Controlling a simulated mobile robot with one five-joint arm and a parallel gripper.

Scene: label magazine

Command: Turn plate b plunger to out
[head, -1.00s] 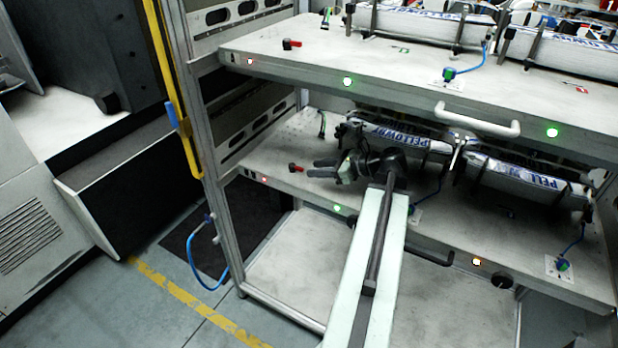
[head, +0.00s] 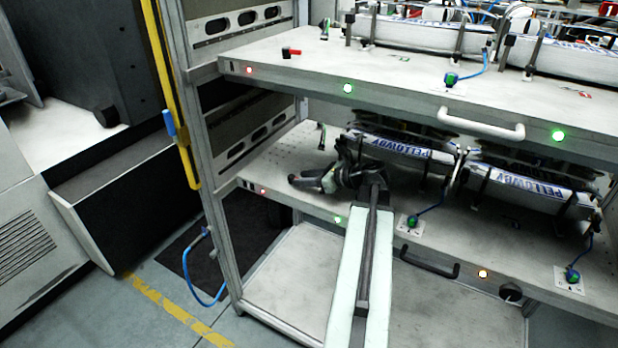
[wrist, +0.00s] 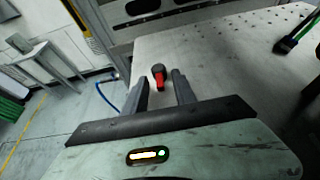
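A small plunger with a red part and a black knob (wrist: 158,78) stands on the lower shelf plate (wrist: 205,60) in the wrist view. My gripper (wrist: 160,75) is open, with one finger on either side of the plunger and visible gaps between. In the head view my gripper (head: 308,178) is low over the left part of the lower plate (head: 262,166) and hides the plunger there. A similar red and black plunger (head: 291,52) sits on the upper plate (head: 310,68). I cannot read which plate is b.
Magazines with white-and-blue lettered packs (head: 410,150) stand right of my gripper, under the upper shelf. Blue cables with green plugs (head: 412,221) are near the front edge. The rack post (head: 205,150) is at left. A dark handle (head: 428,264) juts from the lower front.

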